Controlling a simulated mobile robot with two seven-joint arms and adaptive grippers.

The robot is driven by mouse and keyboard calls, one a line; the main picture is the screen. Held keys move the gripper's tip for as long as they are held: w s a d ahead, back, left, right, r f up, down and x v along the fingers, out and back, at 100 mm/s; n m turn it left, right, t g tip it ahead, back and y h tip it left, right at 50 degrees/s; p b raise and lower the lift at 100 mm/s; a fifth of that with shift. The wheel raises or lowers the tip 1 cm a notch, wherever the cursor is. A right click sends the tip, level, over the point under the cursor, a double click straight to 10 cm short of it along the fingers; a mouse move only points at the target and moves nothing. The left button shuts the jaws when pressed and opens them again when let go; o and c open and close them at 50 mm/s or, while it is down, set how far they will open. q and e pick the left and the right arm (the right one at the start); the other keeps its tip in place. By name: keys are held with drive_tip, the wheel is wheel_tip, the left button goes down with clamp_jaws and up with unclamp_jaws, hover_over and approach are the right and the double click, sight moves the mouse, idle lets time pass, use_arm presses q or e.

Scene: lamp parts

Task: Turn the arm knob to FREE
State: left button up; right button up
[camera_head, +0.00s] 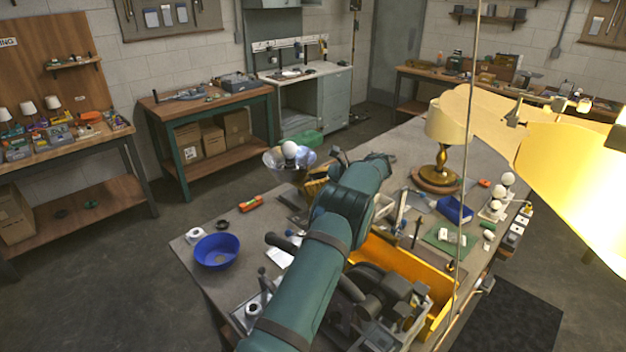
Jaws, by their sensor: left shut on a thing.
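My left arm comes in from the bottom, a thick green limb across the middle of the workbench. My left gripper (398,312), dark grey, appears low in the picture to the right of this arm, at the near side of the yellow tray. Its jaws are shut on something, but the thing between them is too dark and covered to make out. I cannot pick out the arm knob or its FREE mark. A lamp with a cream shade and brass base (437,172) stands upright at the back right of the bench. My right gripper is not in view.
The yellow tray (440,273) lies beside my arm. A blue bowl (217,250) stands at the left of the bench. A silver reflector (274,160) with a white bulb is behind my arm. A big lit shade (580,185) fills the right foreground. Small parts crowd the right side.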

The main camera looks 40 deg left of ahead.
use_arm(q)
drive_tip(key=shift+f+n+g+h, duration=0.1)
drive_tip(key=shift+n+g+h, duration=0.2)
drive_tip(key=shift+n+g, duration=0.15)
idle(0.4)
drive_tip(key=o, duration=1.2)
drive_tip(key=shift+m+t+y, duration=0.4)
drive_tip(key=shift+m+t, duration=0.15)
